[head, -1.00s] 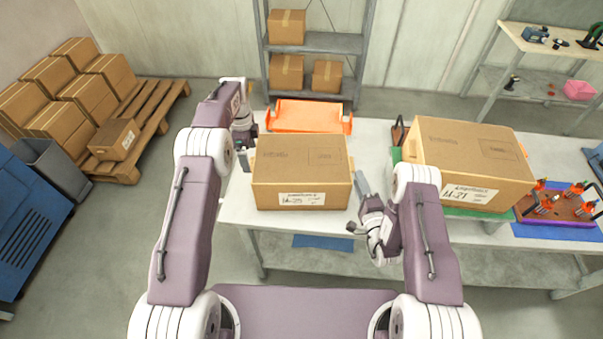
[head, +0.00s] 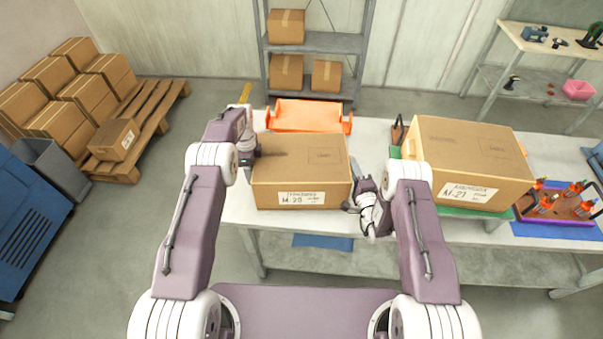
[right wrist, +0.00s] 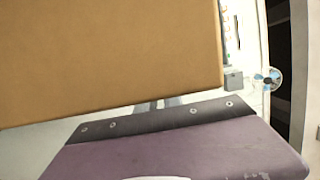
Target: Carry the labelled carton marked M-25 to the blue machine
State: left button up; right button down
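The carton marked M-25 (head: 300,182) stands on the white table, with its label (head: 302,198) facing me; the last digit is blurred now. My right gripper (head: 356,186) is at the carton's right side, close against it. The carton also fills the top left of the right wrist view (right wrist: 105,55) and hides most of the fingers. My left gripper (head: 246,148) is at the carton's left side, its fingers mostly hidden by my arm. Whether either gripper is open cannot be told. A blue machine (head: 28,235) with vent slots stands at the far left.
An orange tray (head: 308,116) lies behind the M-25 carton. A grey bin (head: 50,165) and a pallet (head: 155,115) with cartons are at the left. Clear floor lies between table and blue machine.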

pick_arm(q)
grip_shut()
jog(key=shift+r, duration=0.1)
dwell(1.2)
